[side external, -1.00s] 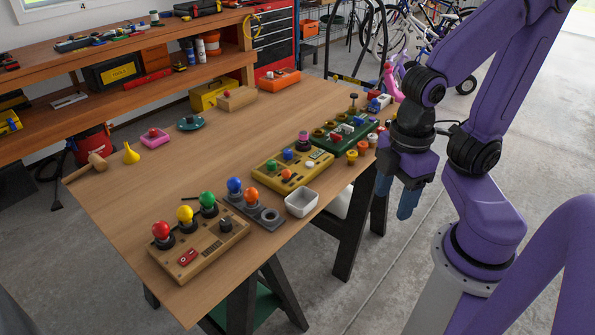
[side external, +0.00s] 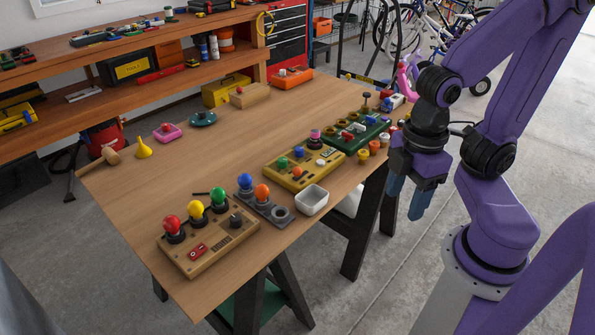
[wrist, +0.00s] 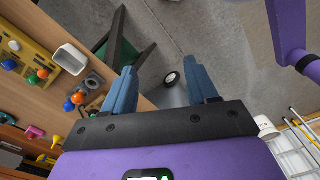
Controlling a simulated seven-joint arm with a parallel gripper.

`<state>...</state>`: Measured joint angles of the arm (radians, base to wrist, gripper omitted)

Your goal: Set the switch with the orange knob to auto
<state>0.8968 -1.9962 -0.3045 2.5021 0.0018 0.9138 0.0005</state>
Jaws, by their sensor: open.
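Two orange knobs show. An orange ball knob (side external: 262,192) stands beside a blue ball knob (side external: 245,181) on a grey plate (side external: 281,213) on the wooden table. A smaller orange knob (side external: 297,172) sits on a yellow panel (side external: 318,173) behind it. I cannot read any auto mark. The wrist view shows the orange ball (wrist: 78,98) and the small orange knob (wrist: 43,74) left of my gripper. My gripper (side external: 407,198) is open and empty, pointing down off the table's right edge, apart from both.
A wooden box (side external: 216,243) with red, yellow and green ball knobs stands at the near end of the table. A white bowl (side external: 312,201) sits beside the grey plate. A green panel (side external: 359,133) and several small knobs lie farther back. The table's left half is mostly clear.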

